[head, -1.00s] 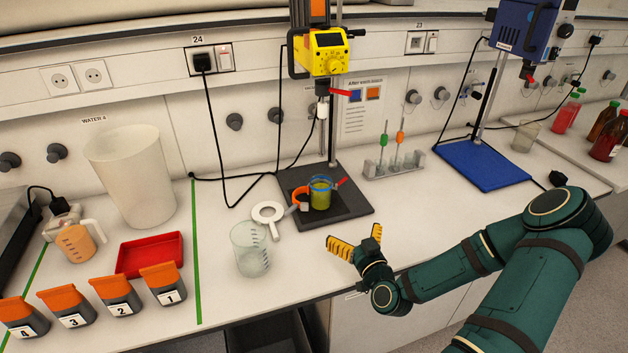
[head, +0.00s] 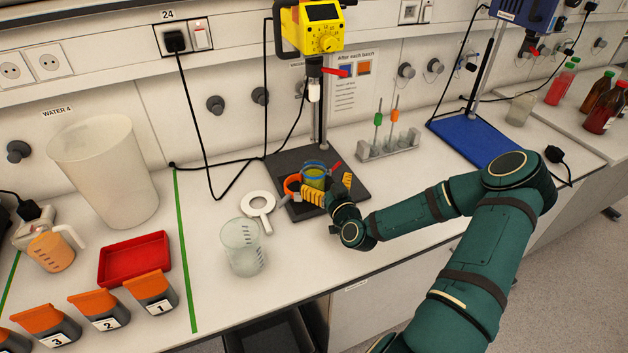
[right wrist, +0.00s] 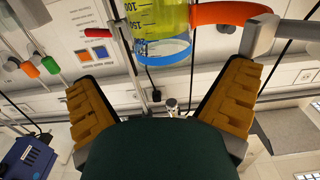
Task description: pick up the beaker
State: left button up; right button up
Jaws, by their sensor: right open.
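A beaker (head: 314,175) with yellow-green liquid and a blue band stands on the dark base plate (head: 355,190) of the yellow-headed stirrer (head: 320,30). An orange curved part (head: 291,186) is beside it on the left. My right gripper (head: 331,190) is open, its yellow fingers close in front of the beaker. A second, empty clear beaker (head: 243,248) stands on the bench to the left. My left gripper is not in view.
A white ring with a handle (head: 258,205) lies left of the stirrer base. A red tray (head: 133,262) and several numbered containers (head: 150,293) are at the left.

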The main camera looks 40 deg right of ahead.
aim_at(310, 162)
jog(key=shift+a+x, duration=0.2)
jog(key=shift+x, duration=2.9)
jog(key=shift+r, duration=0.15)
jog(key=c, duration=1.3)
